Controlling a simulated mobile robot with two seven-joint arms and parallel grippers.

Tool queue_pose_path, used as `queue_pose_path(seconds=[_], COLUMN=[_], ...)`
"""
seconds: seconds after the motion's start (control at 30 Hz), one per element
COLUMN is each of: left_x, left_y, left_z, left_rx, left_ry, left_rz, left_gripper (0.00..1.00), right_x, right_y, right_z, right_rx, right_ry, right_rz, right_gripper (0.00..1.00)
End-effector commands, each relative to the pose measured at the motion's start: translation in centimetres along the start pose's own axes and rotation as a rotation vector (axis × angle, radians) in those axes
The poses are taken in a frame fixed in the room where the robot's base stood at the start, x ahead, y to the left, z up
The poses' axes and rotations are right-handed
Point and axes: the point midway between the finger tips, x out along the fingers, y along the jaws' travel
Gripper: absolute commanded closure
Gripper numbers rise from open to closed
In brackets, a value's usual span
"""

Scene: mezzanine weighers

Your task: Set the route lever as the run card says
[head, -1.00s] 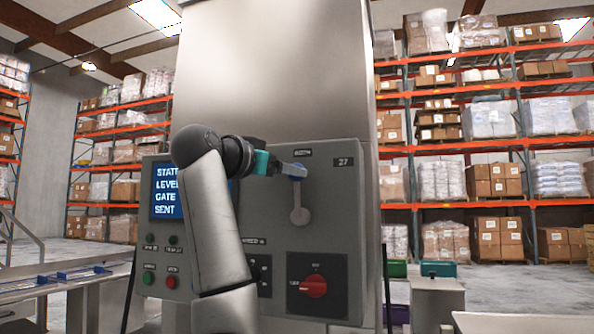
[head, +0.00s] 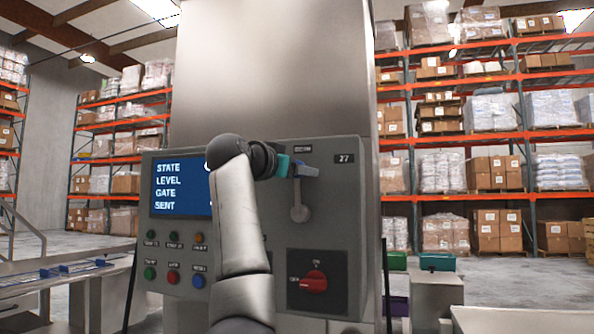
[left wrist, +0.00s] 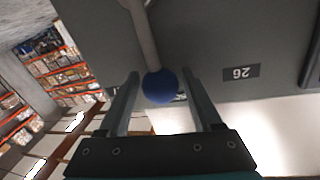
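The route lever (head: 298,192) stands on the grey panel, roughly upright from its round hub, with a blue knob at its top. My left gripper (head: 305,169) reaches the knob from the left in the head view. In the left wrist view the blue knob (left wrist: 159,88) lies between the two fingers of my left gripper (left wrist: 160,80); the fingers stand apart with narrow gaps beside the knob, and I see no clear grip. The pale lever shaft runs up from the knob there. My right gripper is not in view. I see no readable run card.
A blue screen (head: 181,186) lists STATE, LEVEL, GATE and SENT; my arm hides its right part. Several push buttons (head: 172,278) sit below it. A red rotary switch (head: 314,281) is below the lever. Green bins (head: 437,261) stand to the right.

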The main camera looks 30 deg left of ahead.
Motion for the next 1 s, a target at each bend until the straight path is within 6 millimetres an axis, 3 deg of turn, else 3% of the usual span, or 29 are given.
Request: queue_pose_path(seconds=[0.07,0.57,1.0], left_x=[-0.01,-0.01,-0.01], left_y=[0.00,0.00,0.00], left_z=[-0.01,0.02,0.04], left_rx=[0.000,0.000,0.000], left_ry=[0.000,-0.001,-0.001], left_rz=[0.000,0.000,0.000], left_gripper=[0.44,1.00,1.00], right_x=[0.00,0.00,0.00], right_y=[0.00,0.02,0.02], right_z=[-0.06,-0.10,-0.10], right_rx=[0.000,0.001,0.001], right_ry=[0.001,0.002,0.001], right_rz=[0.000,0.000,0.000], right_gripper=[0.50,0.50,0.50])
